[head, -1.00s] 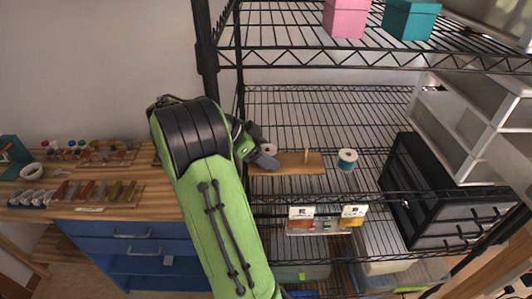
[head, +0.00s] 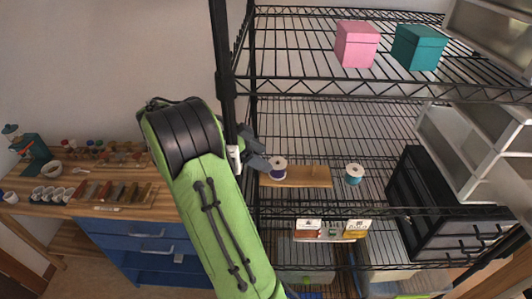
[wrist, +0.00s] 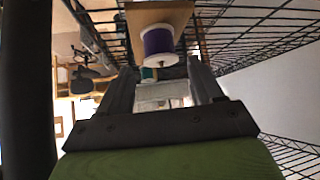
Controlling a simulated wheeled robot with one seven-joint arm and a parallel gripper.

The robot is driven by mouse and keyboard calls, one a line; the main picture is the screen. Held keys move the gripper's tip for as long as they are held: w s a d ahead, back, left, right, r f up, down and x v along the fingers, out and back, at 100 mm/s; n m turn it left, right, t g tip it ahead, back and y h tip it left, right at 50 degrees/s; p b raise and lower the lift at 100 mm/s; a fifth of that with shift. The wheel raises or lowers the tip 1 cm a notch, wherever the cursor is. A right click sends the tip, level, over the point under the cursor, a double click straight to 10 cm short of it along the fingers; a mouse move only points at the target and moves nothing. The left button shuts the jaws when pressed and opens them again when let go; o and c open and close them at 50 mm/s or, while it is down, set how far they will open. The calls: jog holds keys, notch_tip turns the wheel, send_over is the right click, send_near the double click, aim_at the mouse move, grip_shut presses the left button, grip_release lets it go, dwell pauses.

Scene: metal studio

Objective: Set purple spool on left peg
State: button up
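The purple spool (head: 278,170) has white flanges and stands upright near the left end of a wooden board (head: 312,176) on the wire shelf. In the wrist view the purple spool (wrist: 158,41) is against the board (wrist: 178,14), with a small tip at its hub. The left peg is otherwise hidden, and I cannot make out a bare peg in the head view. My gripper (head: 256,155) is just left of the spool. In the wrist view my gripper (wrist: 162,72) has its fingers apart, with the spool beyond their tips and nothing held.
A teal spool (head: 353,174) stands right of the board. A black shelf post (head: 224,80) is close to my arm. Pink (head: 357,45) and teal (head: 418,48) boxes sit on the shelf above. A black drawer unit (head: 440,215) stands right.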

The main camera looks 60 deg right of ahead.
jog(key=p+v, duration=0.3)
jog(key=v, duration=0.1)
jog(key=shift+r, duration=0.15)
dwell(0.4)
jog(key=shift+w+a, duration=0.1)
jog(key=shift+w, duration=0.05)
